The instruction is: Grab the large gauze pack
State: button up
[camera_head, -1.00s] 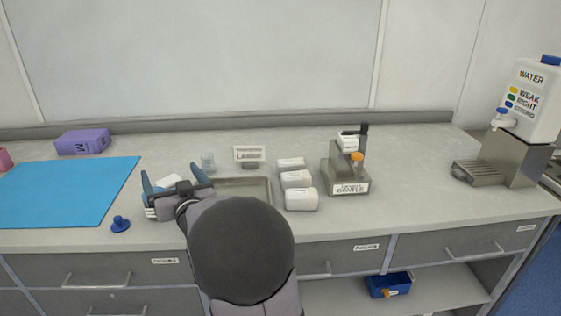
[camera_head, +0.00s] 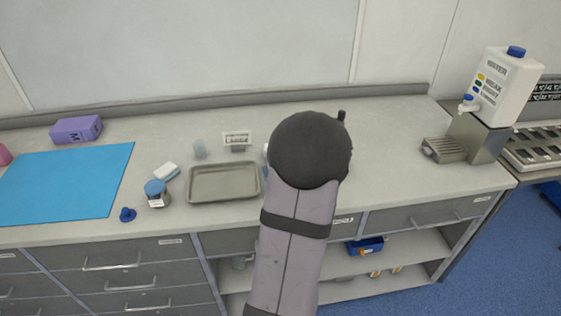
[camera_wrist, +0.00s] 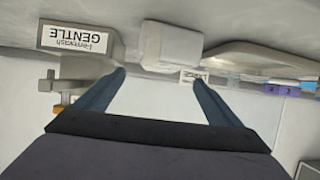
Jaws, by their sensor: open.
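In the wrist view, my gripper (camera_wrist: 160,76) is open, with its two blue fingers apart and nothing between them. A white gauze pack (camera_wrist: 172,46) shows ahead, roughly in line with the gap between the fingers; I cannot tell its size for certain. In the head view, my forearm and round joint hide the gripper and most of the white packs. Only a small white edge (camera_head: 266,148) shows left of the joint.
The metal tray (camera_head: 224,182) lies left of my arm. A blue-lidded jar (camera_head: 156,193), small white block (camera_head: 166,171) and blue mat (camera_head: 65,182) lie farther left.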

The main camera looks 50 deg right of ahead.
jog(key=shift+p+x, duration=1.05)
jog(key=shift+x, duration=2.6)
jog(key=c, duration=1.2)
